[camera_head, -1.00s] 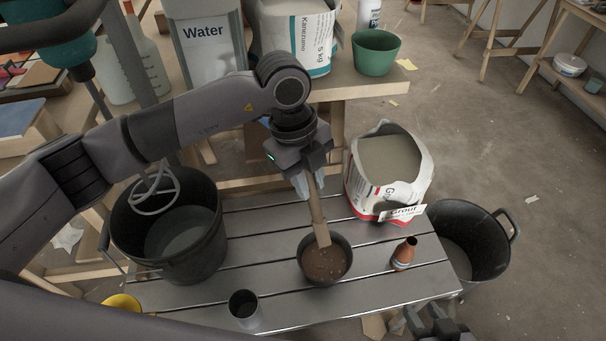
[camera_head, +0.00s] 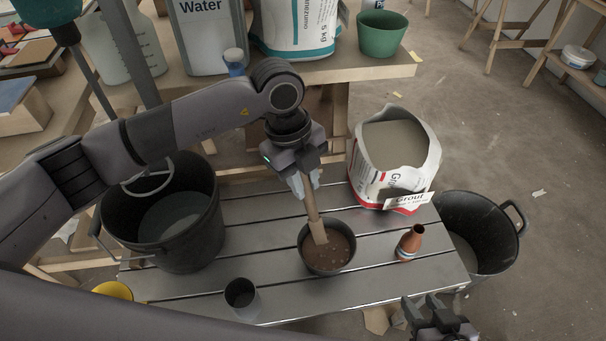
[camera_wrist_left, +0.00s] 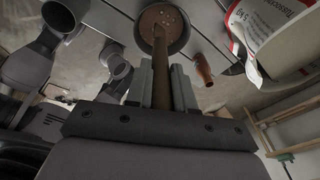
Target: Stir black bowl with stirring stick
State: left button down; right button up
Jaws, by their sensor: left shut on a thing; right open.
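The black bowl (camera_head: 314,262) stands on the grey slatted table and holds a brown mix with small light lumps. My left gripper (camera_head: 308,188) is above the bowl, shut on the wooden stirring stick (camera_head: 315,214). The stick slants down, and its flat lower end is in the bowl, against the mix. The left wrist view also shows the stick (camera_wrist_left: 161,72) between the fingers, reaching into the bowl (camera_wrist_left: 181,42). My right gripper (camera_head: 430,308) is open and empty at the lower right, in front of the table's edge.
Another black bucket (camera_head: 497,232) stands on the floor at right. A green bucket (camera_head: 381,36) is on the bench behind.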

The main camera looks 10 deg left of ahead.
aim_at(308, 201)
pick_arm(q)
jog(key=shift+d+f, duration=0.1)
jog(key=shift+f, duration=0.6)
jog(key=shift+s+d+f+b, duration=0.1)
jog(key=shift+d+f+b, duration=0.15)
jog(key=shift+f+b, duration=0.75)
jog(key=shift+d+f+b, duration=0.25)
jog(key=shift+f+b, duration=0.45)
jog(key=shift+f, duration=0.55)
jog(key=shift+a, duration=0.2)
